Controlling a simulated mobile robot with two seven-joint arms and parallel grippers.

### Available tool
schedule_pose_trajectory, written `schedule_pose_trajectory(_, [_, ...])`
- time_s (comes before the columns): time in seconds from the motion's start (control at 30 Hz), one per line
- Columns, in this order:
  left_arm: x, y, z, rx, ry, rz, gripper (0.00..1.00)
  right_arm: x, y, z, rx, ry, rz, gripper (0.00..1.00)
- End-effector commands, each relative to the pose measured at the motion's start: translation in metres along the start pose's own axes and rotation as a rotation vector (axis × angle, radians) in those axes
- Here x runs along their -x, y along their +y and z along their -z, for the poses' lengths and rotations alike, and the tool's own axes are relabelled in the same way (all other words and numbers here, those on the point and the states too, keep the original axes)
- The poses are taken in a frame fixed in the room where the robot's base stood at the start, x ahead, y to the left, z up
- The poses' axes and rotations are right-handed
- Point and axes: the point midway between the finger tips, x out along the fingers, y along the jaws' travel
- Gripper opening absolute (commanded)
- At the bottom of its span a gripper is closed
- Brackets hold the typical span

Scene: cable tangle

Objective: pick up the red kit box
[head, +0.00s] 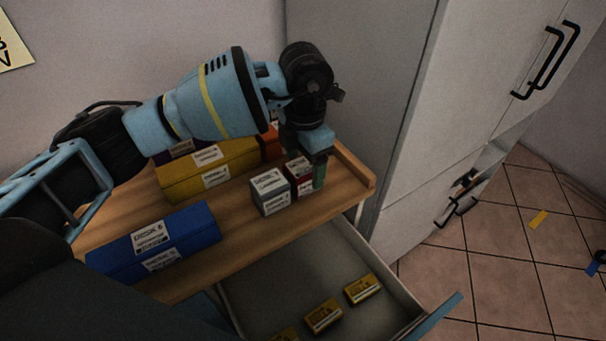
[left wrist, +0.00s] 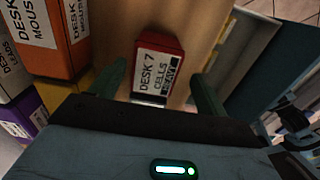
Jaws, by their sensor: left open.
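The red kit box (head: 293,167) is small, with white labels, and stands near the right end of the wooden desk top, beside a grey box (head: 270,192). In the left wrist view the red kit box (left wrist: 170,43) reads "DESK 7 CELLS" and lies ahead, between the lines of the two green fingers. My left gripper (head: 312,172) points down at the red box in the head view and partly covers it. In the left wrist view the left gripper (left wrist: 161,85) is open, with nothing clearly held. My right gripper is not in view.
Yellow (head: 225,162), orange (head: 270,142) and blue (head: 150,243) boxes stand on the desk top. An open drawer (head: 262,262) below holds several small yellow boxes (head: 323,316). A tall grey cabinet (head: 430,150) rises to the right. Bare wood lies between the blue and grey boxes.

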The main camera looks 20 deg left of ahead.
Motion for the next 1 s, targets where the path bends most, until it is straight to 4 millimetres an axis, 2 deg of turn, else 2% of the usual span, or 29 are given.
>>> schedule_pose_trajectory(0.23, [-0.008,0.002,0.000,0.002,-0.001,0.000,0.75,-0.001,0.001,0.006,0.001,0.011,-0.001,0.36])
schedule_pose_trajectory(0.53, [-0.047,0.006,0.001,0.001,-0.001,0.001,0.75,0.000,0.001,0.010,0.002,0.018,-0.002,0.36])
schedule_pose_trajectory(0.77, [-0.051,0.006,0.000,0.000,-0.003,-0.001,0.75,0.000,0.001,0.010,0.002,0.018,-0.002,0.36])
schedule_pose_trajectory(0.87, [-0.051,0.006,0.000,0.000,-0.003,-0.001,0.66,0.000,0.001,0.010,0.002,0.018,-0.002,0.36])
schedule_pose_trajectory(1.0, [-0.051,0.006,0.000,0.000,-0.002,-0.001,0.48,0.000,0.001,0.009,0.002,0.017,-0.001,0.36])
